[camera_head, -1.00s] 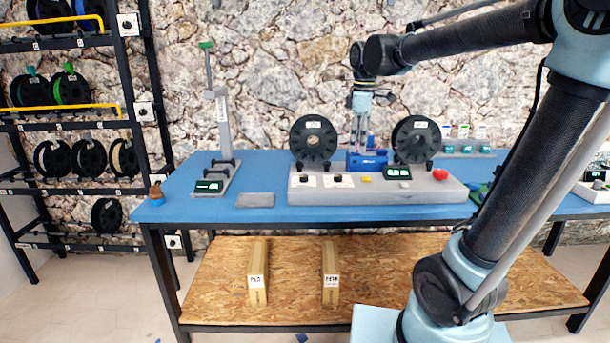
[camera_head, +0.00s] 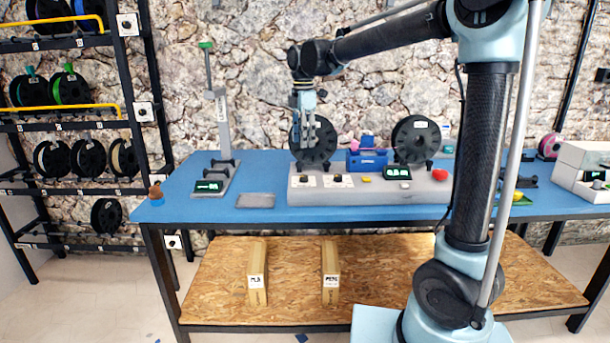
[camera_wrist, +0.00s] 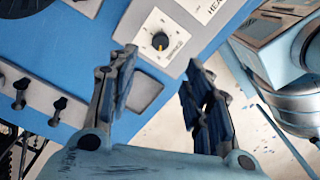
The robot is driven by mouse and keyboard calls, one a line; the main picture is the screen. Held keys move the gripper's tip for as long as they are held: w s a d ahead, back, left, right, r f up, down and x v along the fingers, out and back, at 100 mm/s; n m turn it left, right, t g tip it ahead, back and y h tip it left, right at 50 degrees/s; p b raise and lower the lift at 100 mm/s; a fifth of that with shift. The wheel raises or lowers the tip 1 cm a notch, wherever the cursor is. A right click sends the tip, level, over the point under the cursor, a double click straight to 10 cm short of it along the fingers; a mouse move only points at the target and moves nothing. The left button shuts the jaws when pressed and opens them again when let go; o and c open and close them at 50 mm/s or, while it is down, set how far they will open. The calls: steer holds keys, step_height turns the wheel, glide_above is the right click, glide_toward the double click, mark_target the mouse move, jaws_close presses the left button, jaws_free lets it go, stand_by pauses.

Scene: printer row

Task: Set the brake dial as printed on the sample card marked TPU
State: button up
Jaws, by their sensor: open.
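Two dials with white scale plates sit on the front left of the grey console (camera_head: 420,190). The left dial (camera_head: 303,181) appears to be the one in the wrist view (camera_wrist: 160,41), with a black knob, yellow pointer mark and a printed word I cannot read surely. A second plate beside it starts "HEA". My gripper (camera_head: 306,146) is open and empty, hanging above the console's left end, in front of the left black spool. In the wrist view its fingertips (camera_wrist: 159,60) are apart on both sides of the dial. I cannot make out a TPU card.
The right dial (camera_head: 338,180), yellow button (camera_head: 366,179), display (camera_head: 397,172) and red button (camera_head: 439,174) share the console. Black spools (camera_head: 415,140) stand behind. A grey pad (camera_head: 256,200) and a roller stand (camera_head: 217,178) are to the left.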

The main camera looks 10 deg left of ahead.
mark_target(304, 176)
step_height(304, 176, down, 13)
stand_by(0.5)
steer(key=c, duration=1.1)
